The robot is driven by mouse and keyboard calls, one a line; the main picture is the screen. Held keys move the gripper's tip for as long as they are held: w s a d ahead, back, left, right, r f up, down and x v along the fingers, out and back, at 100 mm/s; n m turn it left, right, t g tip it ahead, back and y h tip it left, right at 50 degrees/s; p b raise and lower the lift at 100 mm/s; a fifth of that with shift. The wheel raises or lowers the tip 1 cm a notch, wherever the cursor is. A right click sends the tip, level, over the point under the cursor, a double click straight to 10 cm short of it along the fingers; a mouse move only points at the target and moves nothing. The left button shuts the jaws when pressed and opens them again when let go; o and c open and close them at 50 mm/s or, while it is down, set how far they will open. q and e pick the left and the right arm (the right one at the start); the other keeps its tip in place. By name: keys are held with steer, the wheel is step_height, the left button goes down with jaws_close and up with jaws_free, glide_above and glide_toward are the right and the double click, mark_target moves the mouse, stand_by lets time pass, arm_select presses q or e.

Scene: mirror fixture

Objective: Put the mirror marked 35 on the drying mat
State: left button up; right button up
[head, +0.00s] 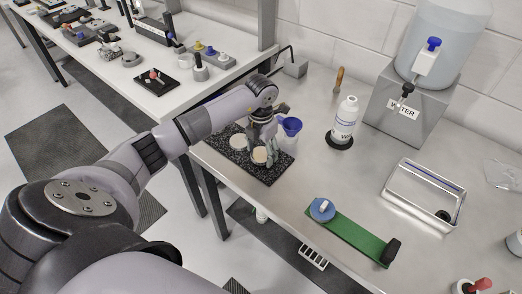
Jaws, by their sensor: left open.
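A dark speckled mat (268,177) lies at the left edge of the steel bench; I take it for the drying mat. Two round pale pieces, one on the left (238,142) and one nearer the front (260,155), are on it. Whether either is the mirror marked 35 cannot be told; no such number is readable. My left gripper (270,148) points down over the mat, open, close beside the front pale piece. Its fingers partly hide the mat's middle; contact is unclear. My right gripper is out of view.
A blue funnel-like cup (291,126) stands close right of my left gripper. The central bench is clear.

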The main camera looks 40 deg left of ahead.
mark_target(261, 154)
arm_select(q)
steer(key=shift+r, duration=0.3)
step_height(261, 154, up, 12)
steer(key=b, duration=0.3)
steer(key=shift+f, duration=0.25)
